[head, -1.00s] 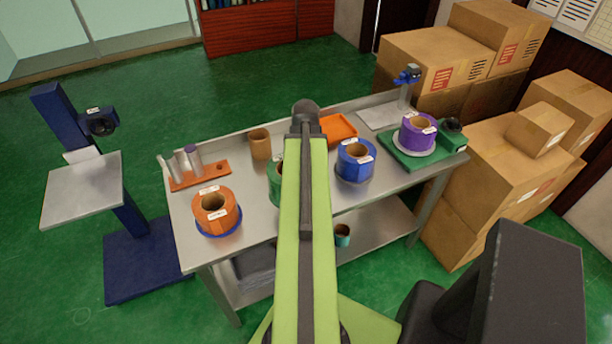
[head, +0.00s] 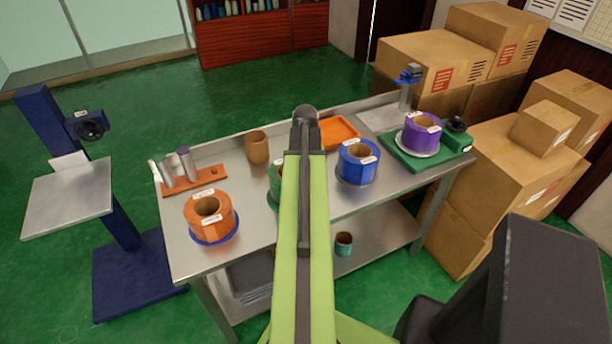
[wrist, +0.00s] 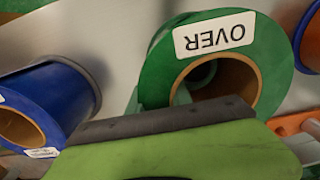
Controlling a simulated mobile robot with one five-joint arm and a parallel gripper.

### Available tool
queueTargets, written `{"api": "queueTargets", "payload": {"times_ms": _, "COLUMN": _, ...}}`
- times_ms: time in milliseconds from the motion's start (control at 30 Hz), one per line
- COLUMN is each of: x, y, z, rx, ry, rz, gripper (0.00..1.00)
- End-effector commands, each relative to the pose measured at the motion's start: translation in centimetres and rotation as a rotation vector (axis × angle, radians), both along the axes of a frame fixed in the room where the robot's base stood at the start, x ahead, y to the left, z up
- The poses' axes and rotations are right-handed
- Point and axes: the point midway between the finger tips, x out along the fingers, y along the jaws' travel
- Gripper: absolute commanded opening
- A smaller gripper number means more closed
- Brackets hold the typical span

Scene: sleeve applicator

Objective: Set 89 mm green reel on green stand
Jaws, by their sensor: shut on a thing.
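The green reel (wrist: 268,62), with a brown core and a white OVER label, is large and close in the wrist view. In the head view only its left edge (head: 274,177) shows beside my arm. My gripper (wrist: 160,122) is shut on the reel; its fingertips are not clear in the wrist view, and my arm hides them in the head view. A green base (head: 400,158) with a black knob stands at the table's right end, carrying a purple reel (head: 422,132) on a pale disc. I cannot tell whether this base is the green stand.
On the metal table (head: 250,255), an orange reel (head: 209,216) sits left of my arm and a blue reel (head: 358,160) right. A brown cup (head: 257,147) and an orange tray (head: 338,132) stand behind. A blue stand (head: 45,120) is left; cartons (head: 490,190) crowd the right.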

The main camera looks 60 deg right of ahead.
Motion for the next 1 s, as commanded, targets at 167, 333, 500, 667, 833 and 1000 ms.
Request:
{"api": "queueTargets", "payload": {"times_ms": 167, "x": 0.3, "y": 0.2, "z": -0.1, "rx": 0.001, "ry": -0.001, "rz": 0.005, "gripper": 0.00}}
{"api": "queueTargets", "payload": {"times_ms": 333, "x": 0.3, "y": 0.2, "z": -0.4, "rx": 0.001, "ry": -0.001, "rz": 0.006, "gripper": 0.00}}
{"api": "queueTargets", "payload": {"times_ms": 500, "x": 0.3, "y": 0.2, "z": -0.9, "rx": 0.001, "ry": -0.001, "rz": 0.006, "gripper": 0.00}}
{"api": "queueTargets", "payload": {"times_ms": 667, "x": 0.3, "y": 0.2, "z": -1.3, "rx": 0.001, "ry": -0.001, "rz": 0.005, "gripper": 0.00}}
{"api": "queueTargets", "payload": {"times_ms": 833, "x": 0.3, "y": 0.2, "z": -1.3, "rx": 0.001, "ry": -0.001, "rz": 0.005, "gripper": 0.00}}
{"api": "queueTargets", "payload": {"times_ms": 1000, "x": 0.2, "y": 0.1, "z": -1.4, "rx": 0.000, "ry": 0.000, "rz": 0.004, "gripper": 0.46}}
